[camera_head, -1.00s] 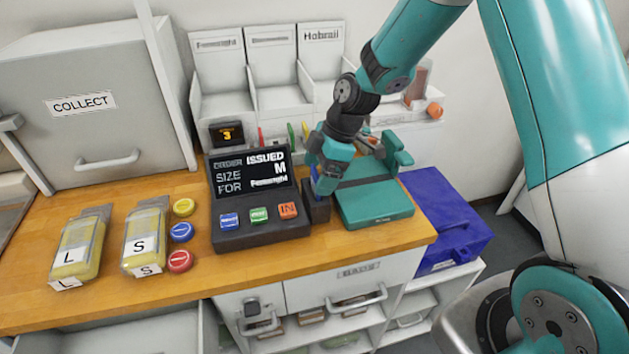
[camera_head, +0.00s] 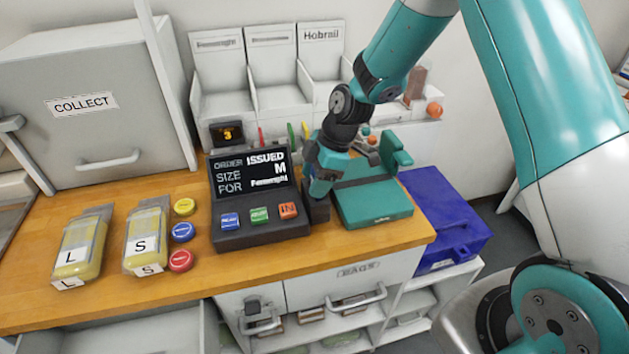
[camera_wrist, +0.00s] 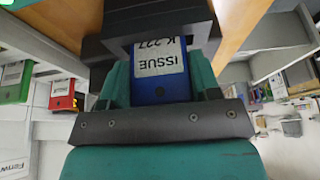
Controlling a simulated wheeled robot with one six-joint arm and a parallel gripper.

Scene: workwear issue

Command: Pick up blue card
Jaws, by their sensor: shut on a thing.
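The blue card (camera_wrist: 163,87) with a white label reading "ISSUE K 227" is between the fingers of my gripper (camera_head: 320,188) in the wrist view. My gripper is shut on it. The card's far end meets a dark block (camera_head: 317,212), which also shows in the wrist view (camera_wrist: 105,46). I cannot tell how far the card goes into it. The block stands between the order terminal (camera_head: 262,238) and a teal device (camera_head: 375,203).
The terminal's screen reads "ISSUED", size M. Red (camera_wrist: 62,96) and green (camera_wrist: 14,82) cards show left in the wrist view. Yellow bags (camera_head: 80,250) and round coloured tokens (camera_head: 181,232) lie left on the wooden counter (camera_head: 205,272). A blue case (camera_head: 445,215) is at the right.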

